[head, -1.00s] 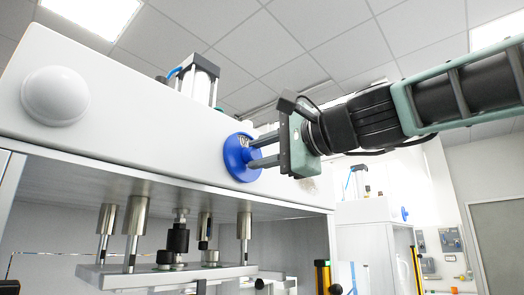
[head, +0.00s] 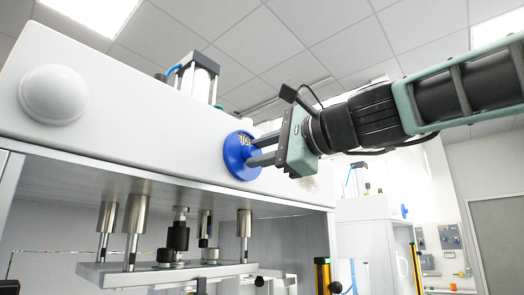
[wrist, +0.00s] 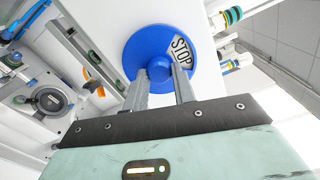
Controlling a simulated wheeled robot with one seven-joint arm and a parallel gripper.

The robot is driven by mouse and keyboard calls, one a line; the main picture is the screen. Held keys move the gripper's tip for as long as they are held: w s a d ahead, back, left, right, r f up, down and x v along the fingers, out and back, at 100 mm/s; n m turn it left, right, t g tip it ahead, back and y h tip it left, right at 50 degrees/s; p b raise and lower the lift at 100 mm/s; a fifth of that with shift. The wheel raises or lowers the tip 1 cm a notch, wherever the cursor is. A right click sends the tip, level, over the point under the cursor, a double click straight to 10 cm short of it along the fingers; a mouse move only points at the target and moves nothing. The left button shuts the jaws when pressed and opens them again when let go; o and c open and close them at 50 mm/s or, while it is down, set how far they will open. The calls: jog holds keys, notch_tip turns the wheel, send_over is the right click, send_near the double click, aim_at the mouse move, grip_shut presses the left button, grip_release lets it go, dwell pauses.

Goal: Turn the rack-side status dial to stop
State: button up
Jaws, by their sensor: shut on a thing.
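The blue round status dial (head: 233,152) sits on the white front panel of the press, right of the white dome. In the wrist view the dial (wrist: 139,44) faces me, with a white window reading STOP (wrist: 181,53) at its upper right, tilted. My gripper (head: 251,153) reaches in from the right, and its two grey fingers are shut on the dial's small central knob. The wrist view shows the fingertips (wrist: 159,71) on either side of the knob, partly hiding it and the dial's lower part.
A white dome (head: 54,95) protrudes from the panel at the left. Below the panel hang metal posts over a press plate (head: 165,273). A pneumatic cylinder (head: 197,80) stands on top. A second white press (head: 372,225) is behind at the right.

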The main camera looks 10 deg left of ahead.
jog(key=o, duration=1)
jog(key=shift+b+v, duration=3.65)
jog(key=shift+v, duration=5.1)
jog(key=shift+a, duration=0.1)
